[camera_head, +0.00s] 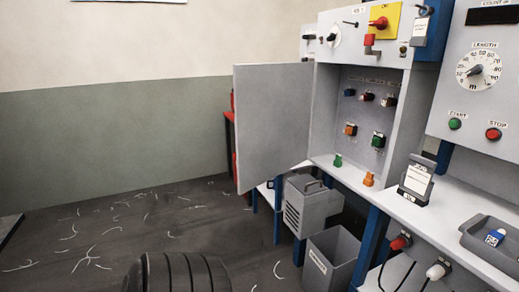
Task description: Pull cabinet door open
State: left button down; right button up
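The grey cabinet door (270,122) stands swung wide open to the left of the cabinet (399,150). A green piece (338,160) and an orange piece (368,179) stand on the cabinet floor. No handle is clear on the door face that I see. Neither of my grippers is in view.
A control panel with a length dial (478,72) stands at the right. A shelf (455,210) below holds a handheld device (416,181) and a grey tray (480,243). A grey bin (331,262) and a vented box (308,207) stand below. The floor at left is open, with scattered pale strands.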

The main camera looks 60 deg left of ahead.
aim_at(272, 102)
jog(key=z, duration=0.15)
jog(key=k, duration=0.35)
jog(key=u, duration=0.7)
jog(key=i, duration=0.8)
jog(key=u, duration=0.6)
